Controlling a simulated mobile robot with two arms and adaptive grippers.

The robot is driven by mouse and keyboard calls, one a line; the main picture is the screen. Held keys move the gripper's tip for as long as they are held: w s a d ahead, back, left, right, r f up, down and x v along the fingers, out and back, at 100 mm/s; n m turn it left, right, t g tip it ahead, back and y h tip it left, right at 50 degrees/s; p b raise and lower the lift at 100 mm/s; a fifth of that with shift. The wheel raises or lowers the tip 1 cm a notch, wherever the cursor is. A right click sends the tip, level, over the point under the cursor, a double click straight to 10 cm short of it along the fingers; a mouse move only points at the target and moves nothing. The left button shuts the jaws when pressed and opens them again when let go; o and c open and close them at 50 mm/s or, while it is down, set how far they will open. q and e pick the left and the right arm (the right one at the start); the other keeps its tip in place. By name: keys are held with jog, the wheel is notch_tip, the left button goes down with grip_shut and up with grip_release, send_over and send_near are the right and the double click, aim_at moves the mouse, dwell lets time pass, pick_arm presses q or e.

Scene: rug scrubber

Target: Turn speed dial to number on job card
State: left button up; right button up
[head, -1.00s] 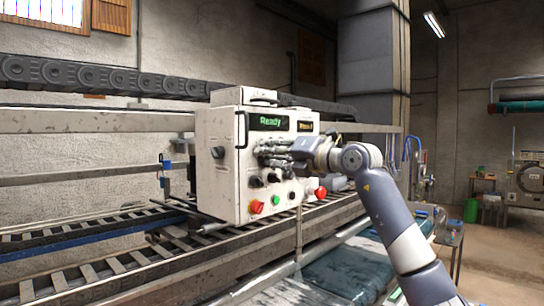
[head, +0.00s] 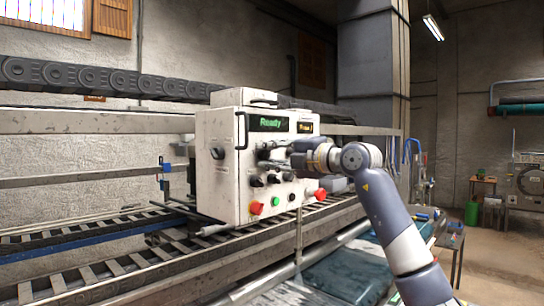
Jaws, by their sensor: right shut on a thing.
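A white control box (head: 222,180) stands over the roller conveyor, its front panel facing right. A dark display (head: 267,123) on it reads "Ready" in green, and a smaller display (head: 305,127) has yellow text too small to read. My right gripper (head: 272,154) is at the upper middle of the panel, shut on a dark round knob (head: 263,153) that looks like the speed dial. The dial's marks and pointer are too small or hidden to read. I cannot make out a job card. My left gripper is not in view.
Several small black knobs (head: 257,181) sit just below the gripper. Below them are a red button (head: 256,208), a green button (head: 276,201) and a red knob (head: 320,194). The conveyor (head: 110,265) runs under the box.

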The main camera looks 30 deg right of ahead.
jog(key=shift+f, duration=0.1)
jog(key=o, duration=1.1)
jog(key=shift+w+a, duration=0.1)
jog(key=v, duration=1.2)
